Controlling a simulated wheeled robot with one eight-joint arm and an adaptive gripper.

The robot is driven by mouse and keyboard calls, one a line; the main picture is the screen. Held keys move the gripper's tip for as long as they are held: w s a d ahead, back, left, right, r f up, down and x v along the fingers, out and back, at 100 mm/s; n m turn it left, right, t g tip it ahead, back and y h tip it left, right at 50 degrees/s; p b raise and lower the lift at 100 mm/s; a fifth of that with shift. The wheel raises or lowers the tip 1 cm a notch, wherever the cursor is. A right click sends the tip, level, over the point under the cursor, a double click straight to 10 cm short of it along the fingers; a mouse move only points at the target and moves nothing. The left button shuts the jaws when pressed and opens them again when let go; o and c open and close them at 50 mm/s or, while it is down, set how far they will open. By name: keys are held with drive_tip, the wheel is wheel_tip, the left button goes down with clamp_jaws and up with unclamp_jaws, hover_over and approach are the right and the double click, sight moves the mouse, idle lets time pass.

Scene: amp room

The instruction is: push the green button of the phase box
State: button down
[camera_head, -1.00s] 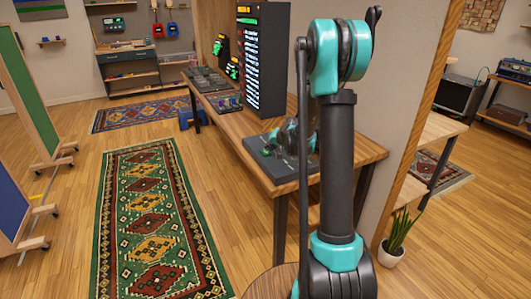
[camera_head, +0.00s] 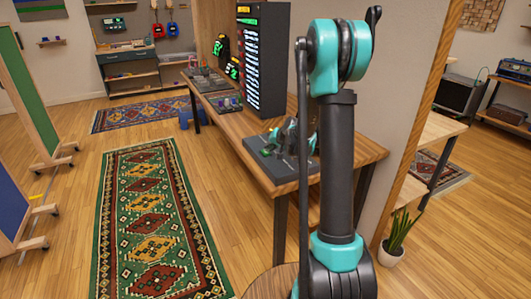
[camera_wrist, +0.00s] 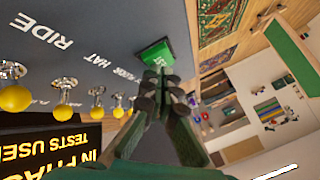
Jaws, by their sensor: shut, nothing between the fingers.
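The phase box (camera_head: 292,172) is a dark grey slab on the wooden table. In the wrist view its grey face (camera_wrist: 110,25) carries white lettering and a row of toggles with yellow tips (camera_wrist: 65,110). The green button (camera_wrist: 157,52) is a raised green block near the face's edge; it also shows small at the box's left end in the head view (camera_head: 267,152). My gripper (camera_wrist: 158,68) is shut and empty, its fingertips right at the button and overlapping its lower part in the wrist view. I cannot tell whether they touch or press it.
The wooden table (camera_head: 232,127) also holds a tall black panel (camera_head: 262,60) with lit rows, behind the box. A wall stands on the table's right. A patterned rug (camera_head: 155,225) covers open floor on the left. A potted plant (camera_head: 398,235) stands at right.

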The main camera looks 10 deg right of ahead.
drive_tip(key=shift+f, duration=0.45)
idle(0.4)
drive_tip(key=shift+r, duration=3.4)
